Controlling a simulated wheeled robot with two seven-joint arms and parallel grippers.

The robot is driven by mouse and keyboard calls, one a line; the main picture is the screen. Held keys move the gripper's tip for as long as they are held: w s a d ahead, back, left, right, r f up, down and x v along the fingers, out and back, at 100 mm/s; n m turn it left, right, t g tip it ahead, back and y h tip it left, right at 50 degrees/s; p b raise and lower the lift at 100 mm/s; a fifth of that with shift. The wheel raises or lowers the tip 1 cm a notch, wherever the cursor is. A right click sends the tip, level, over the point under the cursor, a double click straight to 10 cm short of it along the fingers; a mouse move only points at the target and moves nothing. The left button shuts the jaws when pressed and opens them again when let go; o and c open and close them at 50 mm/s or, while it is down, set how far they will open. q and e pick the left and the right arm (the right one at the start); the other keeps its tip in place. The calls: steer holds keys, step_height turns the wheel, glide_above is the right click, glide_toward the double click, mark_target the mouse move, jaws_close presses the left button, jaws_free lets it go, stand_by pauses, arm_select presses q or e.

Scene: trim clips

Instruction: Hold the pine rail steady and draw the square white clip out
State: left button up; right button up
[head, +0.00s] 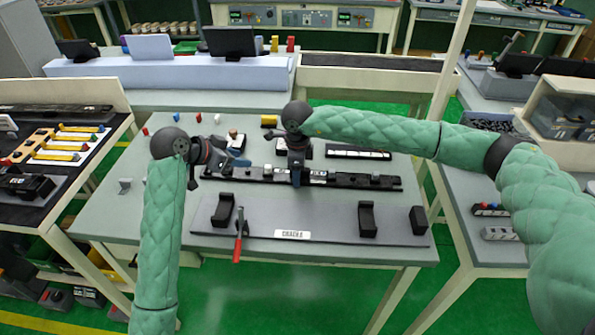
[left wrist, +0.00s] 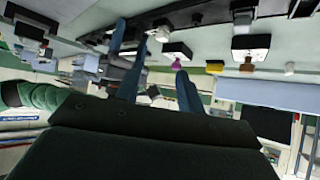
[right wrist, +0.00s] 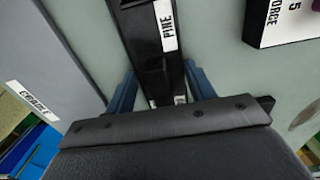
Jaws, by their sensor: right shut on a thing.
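The pine rail (head: 345,180) is a long dark bar lying across the middle of the table. Its white PINE label (right wrist: 166,25) shows in the right wrist view. My right gripper (head: 296,180) points down on the rail's middle and is shut on it, with one blue finger on each side in the right wrist view (right wrist: 160,90). My left gripper (head: 232,160) is near the rail's left end. Its blue fingers are apart in the left wrist view (left wrist: 155,60), with nothing clearly between them. A small whitish piece (head: 267,170) sits on the rail between the grippers; I cannot tell whether it is the square white clip.
A grey cradle board (head: 330,222) with black supports lies in front of the rail. A red-handled tool (head: 238,240) lies on its left part. Behind the rail are a black strip (head: 358,153) and small coloured pegs. The table's left front is mostly clear.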

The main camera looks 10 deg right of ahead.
arm_select(q)
steer(key=d+n+g, duration=0.1)
steer(key=d+n, duration=0.2)
steer(key=n+g+y, duration=0.3)
steer(key=n+g, duration=0.3)
steer(key=n, duration=1.8)
glide_toward(269, 166)
steer(key=shift+x, duration=4.65)
steer(key=shift+w, duration=0.1)
